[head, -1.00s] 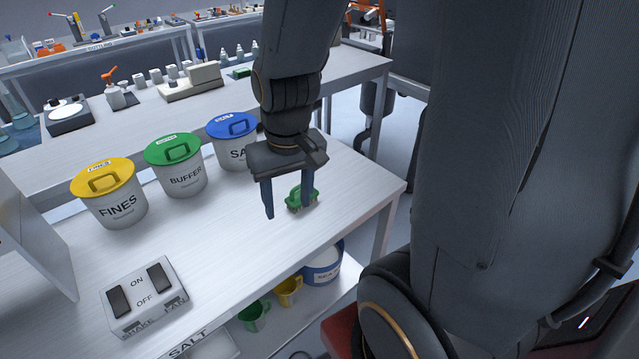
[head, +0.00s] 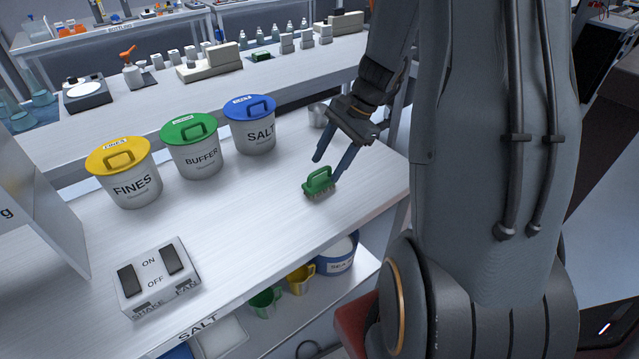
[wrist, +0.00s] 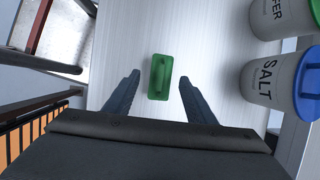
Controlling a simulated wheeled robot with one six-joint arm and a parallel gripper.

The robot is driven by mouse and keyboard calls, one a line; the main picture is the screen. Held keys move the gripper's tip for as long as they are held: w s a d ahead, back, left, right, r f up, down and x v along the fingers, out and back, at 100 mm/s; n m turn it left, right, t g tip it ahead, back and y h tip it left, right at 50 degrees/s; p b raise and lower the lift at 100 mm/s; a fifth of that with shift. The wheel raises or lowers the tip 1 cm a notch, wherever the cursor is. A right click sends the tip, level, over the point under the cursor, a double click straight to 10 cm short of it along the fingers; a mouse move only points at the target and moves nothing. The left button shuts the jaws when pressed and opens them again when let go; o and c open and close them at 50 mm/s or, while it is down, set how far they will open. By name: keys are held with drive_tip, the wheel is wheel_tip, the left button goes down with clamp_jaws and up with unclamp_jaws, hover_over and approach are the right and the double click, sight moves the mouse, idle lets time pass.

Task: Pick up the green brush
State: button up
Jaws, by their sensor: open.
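The green brush (head: 318,182) lies on the light table (head: 240,215) near its right end, handle up and bristles down. In the wrist view the green brush (wrist: 160,77) shows from above, just beyond and between my fingertips. My gripper (head: 327,170) is open and empty, tilted, with its two fingers reaching toward the brush from behind and right. In the wrist view my gripper (wrist: 158,78) has a finger on each side of the brush's line, with gaps on both sides. I cannot tell from the head view whether a finger touches the brush.
Tubs marked FINES (head: 130,180), BUFFER (head: 195,155) and SALT (head: 255,130) stand along the table's back. A small metal cup (head: 317,115) stands right of the SALT tub. A switch box (head: 157,275) sits at the front left. The table around the brush is clear.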

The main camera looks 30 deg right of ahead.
sight(317, 184)
drive_tip(key=shift+p+x, duration=0.6)
drive_tip(key=shift+x, duration=1.7)
drive_tip(key=shift+d, duration=0.15)
drive_tip(key=c, duration=1)
wheel_tip(317, 184, up, 10)
drive_tip(key=shift+r+b, duration=0.1)
drive_tip(key=shift+b, duration=0.7)
